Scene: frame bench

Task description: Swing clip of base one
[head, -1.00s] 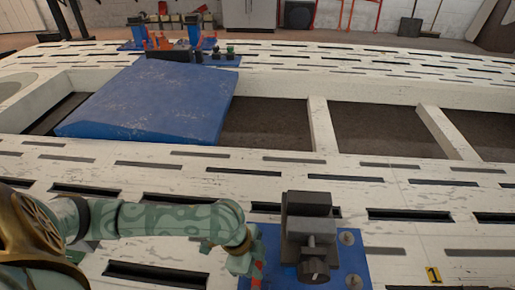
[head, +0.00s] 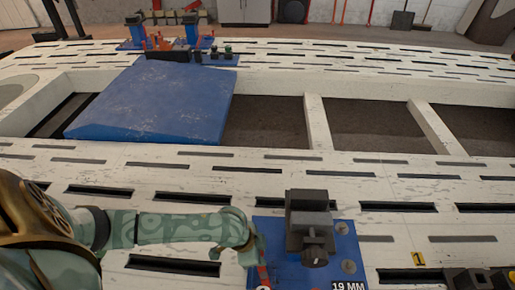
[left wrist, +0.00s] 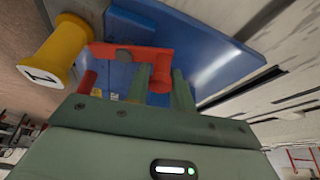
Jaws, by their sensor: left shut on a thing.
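Base one is a blue plate (head: 275,232) on the near white bench in the head view, bearing a dark grey clamp block (head: 310,215). My left gripper (head: 256,262) is at the plate's left edge, with a bit of the red clip (head: 263,274) showing at its fingers. In the left wrist view, the red clip (left wrist: 115,52) is an arm with a round stub at its end. The left gripper (left wrist: 161,86) is shut on this stub. A yellow cylinder marked 1 (left wrist: 62,45) stands beside the clip. The blue plate (left wrist: 205,45) lies behind. My right gripper is not in view.
A yellow tag marked 1 (head: 418,259) lies right of the plate, near dark parts (head: 475,279) at the lower right. A large blue panel (head: 155,103) lies across the frame behind. Other blue fixtures (head: 192,32) stand on the far rail.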

